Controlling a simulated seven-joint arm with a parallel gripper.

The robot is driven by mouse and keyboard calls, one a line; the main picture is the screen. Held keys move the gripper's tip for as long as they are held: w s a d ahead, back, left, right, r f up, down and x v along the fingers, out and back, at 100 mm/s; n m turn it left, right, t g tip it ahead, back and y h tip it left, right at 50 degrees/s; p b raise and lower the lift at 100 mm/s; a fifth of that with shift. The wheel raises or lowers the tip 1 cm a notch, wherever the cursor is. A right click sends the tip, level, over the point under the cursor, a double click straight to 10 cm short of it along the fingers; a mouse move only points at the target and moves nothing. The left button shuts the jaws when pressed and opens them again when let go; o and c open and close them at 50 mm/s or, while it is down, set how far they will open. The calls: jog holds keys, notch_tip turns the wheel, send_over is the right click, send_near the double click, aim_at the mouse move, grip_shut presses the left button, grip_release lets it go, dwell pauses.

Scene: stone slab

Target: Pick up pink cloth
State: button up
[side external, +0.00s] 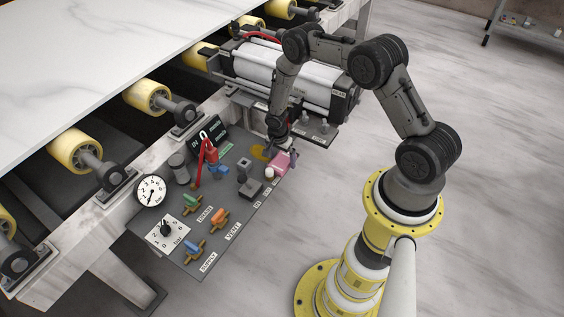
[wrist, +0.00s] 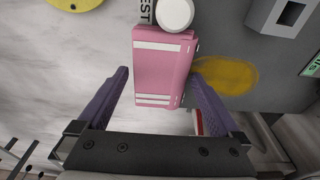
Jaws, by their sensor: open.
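The pink cloth (wrist: 163,62) shows in the wrist view as a folded pink block with white stripes, at the upper middle. In the side external view the pink cloth (side external: 281,163) lies at the right edge of the grey control panel. My gripper (wrist: 160,76) is open, with one purple finger on each side of the cloth's lower part. A gap shows on the left side; the right finger looks close to the cloth's edge, and I cannot tell if it touches. In the side external view my gripper (side external: 284,150) is over the cloth and partly hides it.
A white round knob (wrist: 175,13) adjoins the cloth's far end. A yellow patch (wrist: 228,77) lies beside it on the panel (side external: 232,232). The panel carries a gauge (side external: 151,191), a red lever (side external: 201,160) and several coloured valves. Open floor lies right of the panel.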

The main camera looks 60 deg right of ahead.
jog(key=shift+f, duration=0.1)
jog(key=c, duration=1.2)
jog(key=shift+w+r, duration=0.1)
jog(key=shift+r, duration=0.7)
jog(key=s+a+r, duration=0.1)
jog(key=s+r, duration=0.2)
jog(key=s, duration=0.1)
jog(key=s+a+r, duration=0.2)
jog(key=s+r, duration=0.2)
jog(key=s+a+r, duration=0.2)
jog(key=s+r, duration=0.2)
jog(key=s, duration=0.1)
jog(key=shift+a+r, duration=0.15)
jog(key=shift+r, duration=0.05)
